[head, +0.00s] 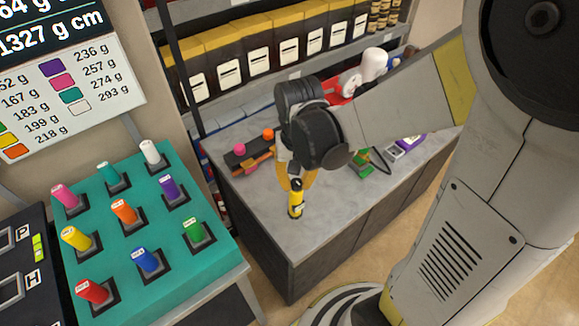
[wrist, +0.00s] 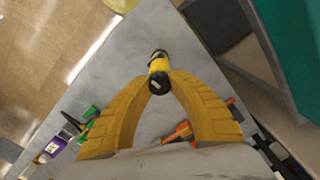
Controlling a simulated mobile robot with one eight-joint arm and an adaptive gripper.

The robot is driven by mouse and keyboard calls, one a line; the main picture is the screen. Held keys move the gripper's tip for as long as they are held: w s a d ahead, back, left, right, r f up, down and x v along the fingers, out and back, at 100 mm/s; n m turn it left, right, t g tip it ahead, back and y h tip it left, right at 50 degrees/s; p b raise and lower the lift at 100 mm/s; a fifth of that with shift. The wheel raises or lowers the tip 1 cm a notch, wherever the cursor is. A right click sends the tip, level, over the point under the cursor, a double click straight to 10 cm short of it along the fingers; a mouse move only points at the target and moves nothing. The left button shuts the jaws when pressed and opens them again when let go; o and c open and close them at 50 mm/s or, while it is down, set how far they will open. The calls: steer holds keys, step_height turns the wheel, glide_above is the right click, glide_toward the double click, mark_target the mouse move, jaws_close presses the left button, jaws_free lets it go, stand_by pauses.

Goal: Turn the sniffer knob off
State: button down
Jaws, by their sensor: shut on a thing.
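The sniffer (head: 295,200), a small yellow cylinder with black ends, stands upright near the front corner of the grey counter. My gripper (head: 296,183) points down at it from above, with its yellow fingertips at its black top. In the wrist view, the sniffer's black round knob (wrist: 158,84), with a small pale mark, faces the camera. The yellow fingers of my gripper (wrist: 160,74) close on it from both sides. The sniffer's yellow body (wrist: 159,65) shows beyond the knob. The knob's setting is too small to read.
The grey counter (head: 262,205) has bare room around the sniffer, with its edge close by. A dark rack with pink and orange knobs (head: 239,149) stands behind left. A teal stand (head: 205,262) with several coloured cylinders is at left. A purple box (head: 412,139) lies behind right.

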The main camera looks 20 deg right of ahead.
mark_target(296, 181)
steer(key=shift+m, duration=0.7)
steer(key=c, duration=1.2)
jaws_free()
step_height(296, 181, up, 12)
steer(key=shift+r, duration=0.1)
